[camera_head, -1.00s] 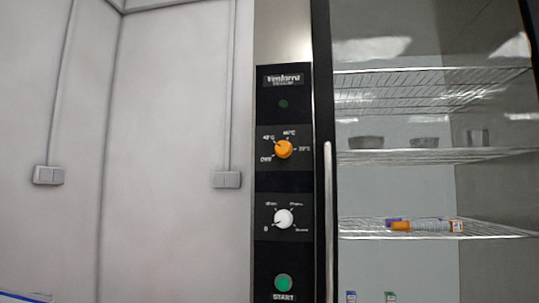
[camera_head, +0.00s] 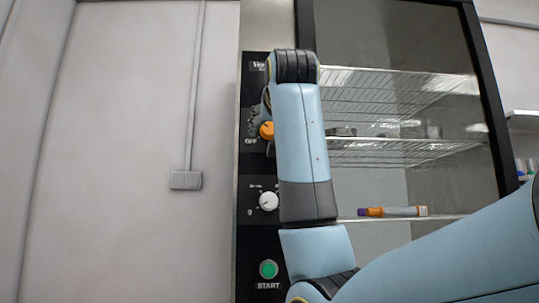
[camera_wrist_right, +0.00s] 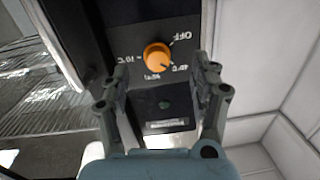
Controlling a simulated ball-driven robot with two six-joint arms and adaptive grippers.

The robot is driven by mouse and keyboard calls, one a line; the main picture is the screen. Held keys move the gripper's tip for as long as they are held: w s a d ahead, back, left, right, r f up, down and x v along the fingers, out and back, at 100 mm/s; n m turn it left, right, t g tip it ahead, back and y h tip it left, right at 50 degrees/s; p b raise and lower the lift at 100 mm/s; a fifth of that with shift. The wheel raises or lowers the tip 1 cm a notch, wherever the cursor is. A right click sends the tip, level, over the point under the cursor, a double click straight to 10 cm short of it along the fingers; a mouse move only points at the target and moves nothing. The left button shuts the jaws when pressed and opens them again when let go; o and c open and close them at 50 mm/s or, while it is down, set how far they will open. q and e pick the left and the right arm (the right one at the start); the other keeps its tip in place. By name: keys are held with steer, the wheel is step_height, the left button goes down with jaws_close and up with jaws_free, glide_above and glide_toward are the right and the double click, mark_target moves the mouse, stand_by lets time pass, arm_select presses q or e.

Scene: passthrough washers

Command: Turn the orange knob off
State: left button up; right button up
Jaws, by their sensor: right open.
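The orange knob (camera_head: 267,130) is on the black control panel, beside the left edge of my right arm in the head view. In the right wrist view the knob (camera_wrist_right: 157,57) sits just beyond and between my right gripper's (camera_wrist_right: 162,72) fingers, which are apart and empty. The panel appears upside down there, with the OFF label (camera_wrist_right: 178,37) at upper right of the knob. I cannot tell which mark the knob points to. In the head view my arm hides most of the right gripper (camera_head: 266,113). My left gripper is not in view.
A white knob (camera_head: 269,201) and a green START button (camera_head: 268,269) sit lower on the panel. The glass-door cabinet (camera_head: 398,30) with wire shelves stands to the right, behind my arm. A wall socket (camera_head: 186,180) is on the wall to the left.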

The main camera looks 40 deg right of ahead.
mark_target(270, 129)
steer(key=w+d, duration=0.1)
steer(key=w, duration=0.1)
steer(key=w+d+r, duration=0.1)
steer(key=w+d, duration=0.1)
steer(key=w, duration=0.1)
steer(key=w+d+r, duration=0.1)
steer(key=w+d, duration=0.1)
steer(key=w, duration=0.1)
steer(key=shift+d+r+b, duration=0.1)
steer(key=shift+r+b, duration=0.15)
steer(key=shift+b, duration=0.05)
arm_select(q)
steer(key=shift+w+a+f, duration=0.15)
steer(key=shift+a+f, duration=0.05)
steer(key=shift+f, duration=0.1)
